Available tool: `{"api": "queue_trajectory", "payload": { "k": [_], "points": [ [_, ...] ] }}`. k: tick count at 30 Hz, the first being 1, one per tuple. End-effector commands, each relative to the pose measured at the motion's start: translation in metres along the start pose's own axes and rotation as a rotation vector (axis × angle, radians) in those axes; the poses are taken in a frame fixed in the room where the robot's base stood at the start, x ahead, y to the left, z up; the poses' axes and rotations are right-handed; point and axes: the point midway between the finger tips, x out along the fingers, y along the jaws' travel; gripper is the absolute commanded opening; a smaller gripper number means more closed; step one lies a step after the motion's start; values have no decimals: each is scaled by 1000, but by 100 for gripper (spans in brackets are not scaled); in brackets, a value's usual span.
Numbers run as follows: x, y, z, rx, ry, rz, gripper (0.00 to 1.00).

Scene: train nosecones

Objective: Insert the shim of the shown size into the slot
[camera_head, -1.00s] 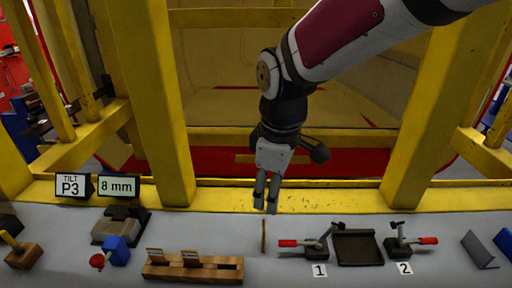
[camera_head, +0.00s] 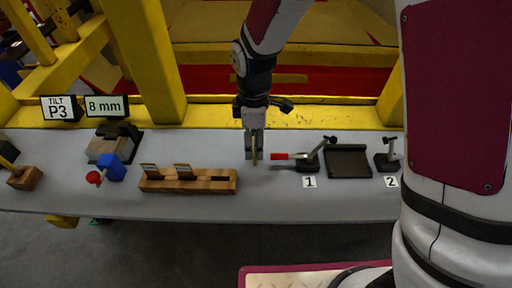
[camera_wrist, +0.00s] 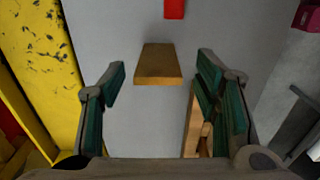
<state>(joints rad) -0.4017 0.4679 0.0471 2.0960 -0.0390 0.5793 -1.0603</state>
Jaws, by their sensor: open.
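A small thin wooden shim (camera_head: 254,161) stands on the bench, right of the wooden rack. In the wrist view the shim (camera_wrist: 158,66) appears as a tan piece between and beyond the fingertips, with a gap on both sides. My gripper (camera_head: 254,148) is open, pointing down over the shim. The wooden rack (camera_head: 206,187) holds two labelled pieces standing in its slot, whose right end is empty; the labels are too small to read. A display (camera_head: 107,106) reads "8 mm".
A sign (camera_head: 60,108) reads "TILT P3". Right of my gripper are a red-handled clamp (camera_head: 306,160) marked 1, a dark tray (camera_head: 348,175) and a clamp (camera_head: 387,160) marked 2. A blue-and-red vise-like device (camera_head: 111,167) stands left. Yellow posts rise behind the bench.

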Motion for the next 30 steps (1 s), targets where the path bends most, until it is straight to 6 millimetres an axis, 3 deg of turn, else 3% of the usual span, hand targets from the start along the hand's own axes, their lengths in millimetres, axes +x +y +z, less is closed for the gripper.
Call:
{"api": "queue_trajectory", "payload": {
  "k": [5, 15, 24, 25, 30],
  "points": [
    [10, 0, 1, 0, -1, -1, 57],
    [51, 1, 4, -1, -1, -2, 57],
    [56, 2, 4, 0, 1, 1, 57],
    [56, 2, 4, 0, 1, 1, 54],
    [56, 2, 4, 0, 1, 1, 16]
  ]
}}
